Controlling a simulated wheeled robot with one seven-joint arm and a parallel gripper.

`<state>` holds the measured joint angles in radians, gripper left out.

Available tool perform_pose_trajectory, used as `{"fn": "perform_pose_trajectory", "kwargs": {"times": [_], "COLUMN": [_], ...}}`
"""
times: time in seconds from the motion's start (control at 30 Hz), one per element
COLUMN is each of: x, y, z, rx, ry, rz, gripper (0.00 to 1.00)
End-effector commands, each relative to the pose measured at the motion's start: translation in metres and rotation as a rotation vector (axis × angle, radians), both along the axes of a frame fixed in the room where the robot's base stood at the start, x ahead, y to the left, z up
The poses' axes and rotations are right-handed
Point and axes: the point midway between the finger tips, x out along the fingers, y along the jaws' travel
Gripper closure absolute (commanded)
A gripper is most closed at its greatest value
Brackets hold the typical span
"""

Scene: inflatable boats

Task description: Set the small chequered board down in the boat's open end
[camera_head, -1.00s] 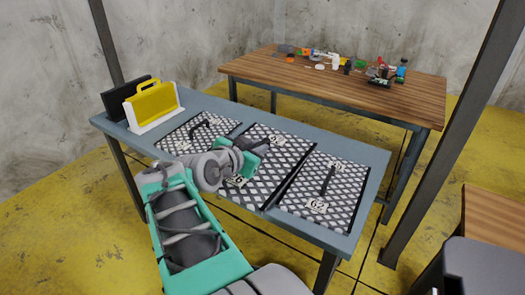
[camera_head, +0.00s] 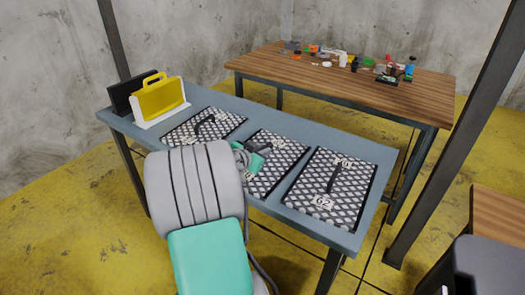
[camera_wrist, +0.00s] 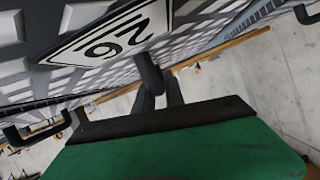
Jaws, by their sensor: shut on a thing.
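Three black-and-white chequered boards with black handles and number labels are on the blue-grey table (camera_head: 350,238). My gripper (camera_head: 256,156) is over the middle chequered board (camera_head: 287,150) and shut on its dark handle. In the wrist view, both fingers (camera_wrist: 160,90) close on the handle (camera_wrist: 148,68), and the board's chequered face (camera_wrist: 30,75) with its label (camera_wrist: 110,35) fills the upper left. My arm hides this board's front left part. I cannot tell whether it touches the table. No boat is recognisable in these frames.
The left board (camera_head: 222,122) and the right board (camera_head: 318,205) lie close on either side. A yellow case (camera_head: 160,98) in a white holder stands at the table's left end. A wooden table (camera_head: 300,75) with small items is behind. A dark post (camera_head: 450,135) stands at right.

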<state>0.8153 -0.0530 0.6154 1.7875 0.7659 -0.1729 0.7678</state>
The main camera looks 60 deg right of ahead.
Motion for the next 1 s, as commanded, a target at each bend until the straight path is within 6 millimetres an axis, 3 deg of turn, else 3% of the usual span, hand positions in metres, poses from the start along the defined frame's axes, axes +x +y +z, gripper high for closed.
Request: {"fn": "perform_pose_trajectory", "kwargs": {"times": [0.3, 0.33, 0.6, 0.87, 1.0], "x": [0.001, 0.000, 0.000, 0.000, 0.004], "y": [-0.001, 0.000, 0.000, 0.000, 0.017], "z": [0.000, -0.001, -0.001, 0.003, 0.010], "rx": [-0.007, -0.002, -0.002, -0.002, -0.003], "ry": [-0.004, -0.002, -0.001, -0.001, -0.002], "rz": [0.000, 0.000, 0.000, 0.000, 0.005], "gripper": [1.00, 0.84, 0.64, 0.64, 0.64]}}
